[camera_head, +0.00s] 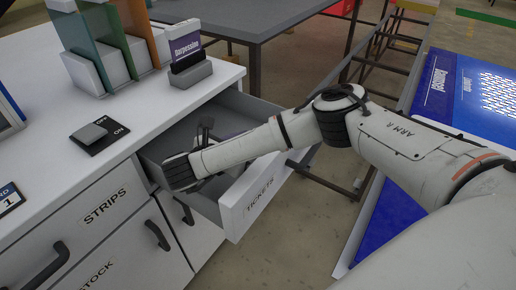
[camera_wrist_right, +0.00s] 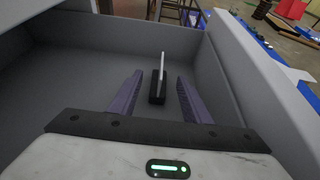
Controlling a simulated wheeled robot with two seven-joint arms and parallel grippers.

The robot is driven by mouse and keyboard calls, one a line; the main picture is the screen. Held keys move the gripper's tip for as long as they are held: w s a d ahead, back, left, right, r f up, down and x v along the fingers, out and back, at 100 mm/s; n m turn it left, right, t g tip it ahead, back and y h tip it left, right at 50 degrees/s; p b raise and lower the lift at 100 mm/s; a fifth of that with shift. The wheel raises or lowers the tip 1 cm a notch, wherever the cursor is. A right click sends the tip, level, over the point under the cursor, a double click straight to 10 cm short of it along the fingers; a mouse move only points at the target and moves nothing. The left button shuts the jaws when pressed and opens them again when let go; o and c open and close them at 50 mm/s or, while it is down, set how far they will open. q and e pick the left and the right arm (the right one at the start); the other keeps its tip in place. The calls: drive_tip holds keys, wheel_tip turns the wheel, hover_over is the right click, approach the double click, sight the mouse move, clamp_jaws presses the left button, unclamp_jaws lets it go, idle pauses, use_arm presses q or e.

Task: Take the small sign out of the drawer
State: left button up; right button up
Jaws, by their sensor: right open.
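The small sign (camera_wrist_right: 160,88), a thin pale plate in a black base, stands upright inside the open drawer, as the right wrist view shows. The drawer (camera_head: 262,192), labelled TICKETS, is pulled out from the white cabinet. My right arm reaches over its front into it. My right gripper (camera_wrist_right: 160,76) is open, with one purple-grey finger on each side of the sign and a gap on both sides. In the head view my forearm and wrist hide much of the drawer's inside, and I cannot make out the sign there. My left gripper is not in view.
On the white counter (camera_head: 225,72) above the drawer stand a purple sign (camera_head: 186,48) in a dark holder, an ON/OFF switch (camera_head: 95,132) and coloured upright panels (camera_head: 105,45). The drawer walls (camera_wrist_right: 75,75) enclose the gripper. A blue panel (camera_head: 465,90) lies at the right.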

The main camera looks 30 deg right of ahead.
drive_tip(key=shift+f+b+x, duration=0.2)
drive_tip(key=shift+b+x, duration=0.35)
drive_tip(key=shift+x, duration=0.65)
drive_tip(key=shift+d+r, duration=0.1)
clamp_jaws()
